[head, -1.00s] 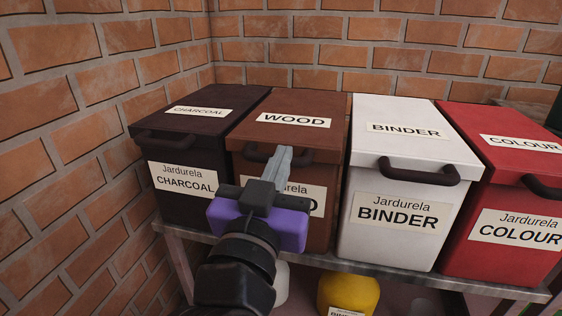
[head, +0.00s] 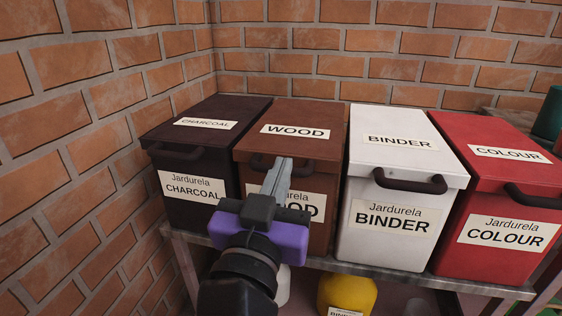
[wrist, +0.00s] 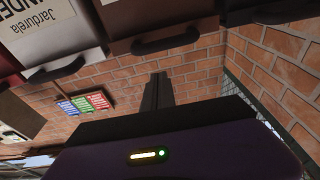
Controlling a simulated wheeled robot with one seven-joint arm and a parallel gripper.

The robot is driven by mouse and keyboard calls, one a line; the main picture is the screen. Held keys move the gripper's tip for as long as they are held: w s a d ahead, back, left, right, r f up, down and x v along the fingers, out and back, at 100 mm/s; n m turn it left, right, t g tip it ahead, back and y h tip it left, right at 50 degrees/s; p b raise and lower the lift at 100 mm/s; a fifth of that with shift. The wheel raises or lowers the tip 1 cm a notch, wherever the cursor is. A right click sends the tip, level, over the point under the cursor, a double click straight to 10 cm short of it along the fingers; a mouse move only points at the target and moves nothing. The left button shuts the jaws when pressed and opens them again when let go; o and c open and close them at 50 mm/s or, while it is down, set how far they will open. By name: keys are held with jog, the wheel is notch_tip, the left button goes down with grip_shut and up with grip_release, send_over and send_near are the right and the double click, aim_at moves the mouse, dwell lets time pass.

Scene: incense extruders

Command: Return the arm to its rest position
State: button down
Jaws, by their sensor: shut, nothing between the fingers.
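My gripper (head: 278,178) is in the middle of the head view, shut and empty, its grey fingers close together and pointing up and away toward the wood bin. The fingers overlap the front of the brown wood bin (head: 318,150) and hide part of its handle and front label. I cannot tell whether they touch it. The wrist view shows the closed fingers (wrist: 157,92) above the dark purple gripper body, with the bins upside down along the top of the picture.
A dark charcoal bin (head: 170,160) stands left, and a white binder bin (head: 378,180) and a red colour bin (head: 480,200) stand right, all lids closed, on a metal shelf (head: 350,269). A yellow container (head: 350,292) sits below. Brick walls (head: 80,150) close in left and behind.

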jog(key=s+a+f+n+t+y, duration=0.2)
jog(key=s+a+f+n+y, duration=0.2)
jog(key=s+a+n+y, duration=0.4)
jog(key=s+d+f+n+g+y, duration=0.1)
jog(key=s+f+n+y, duration=0.15)
jog(key=f, duration=0.25)
jog(key=s+d+f+n+g+y, duration=0.1)
jog(key=s+d+f+g+y, duration=0.1)
jog(key=f+y, duration=0.3)
jog(key=s+d+f+m+g+h, duration=0.1)
jog(key=s+d+f+m+h, duration=0.2)
jog(key=s+d+f, duration=0.35)
jog(key=s+d+f+m+g+h, duration=0.1)
jog(key=s+d+f+m+h, duration=0.15)
jog(key=s+d, duration=0.65)
jog(key=s+d+f+m+g+h, duration=0.1)
jog(key=s+d+f+m+h, duration=0.1)
jog(key=s+d+f+h, duration=0.5)
notch_tip(320, 180, up, 34)
jog(key=s+y+p, duration=0.1)
jog(key=y+p, duration=0.2)
jog(key=p, duration=3)
jog(key=shift+s+a+r, duration=0.25)
jog(key=shift+s+a, duration=0.1)
